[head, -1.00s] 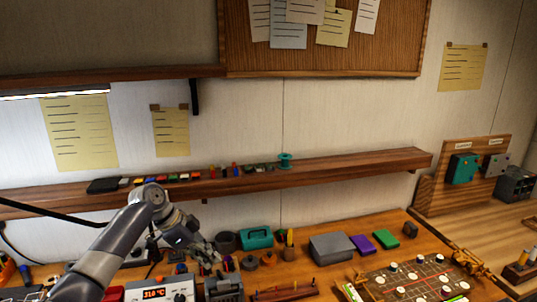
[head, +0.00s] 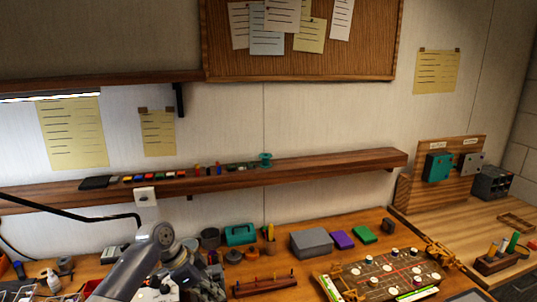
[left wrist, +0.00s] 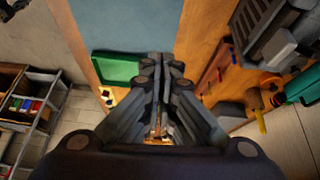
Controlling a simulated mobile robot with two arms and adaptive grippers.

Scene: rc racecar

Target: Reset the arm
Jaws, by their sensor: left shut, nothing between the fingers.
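My left arm (head: 145,262) comes in from the lower left in the head view. My left gripper (head: 207,284) hangs low over the left part of the workbench, partly hidden by its own wrist. In the left wrist view the gripper's fingers (left wrist: 160,72) are together, with nothing held between them. My right arm and gripper are not in view.
The workbench (head: 290,272) holds a grey box (head: 311,242), purple box (head: 342,239), green box (head: 365,234) and a track-like board (head: 385,275). A wall shelf (head: 300,168) runs behind. The left wrist view shows a green tray (left wrist: 115,68) and blue-grey surface (left wrist: 125,25).

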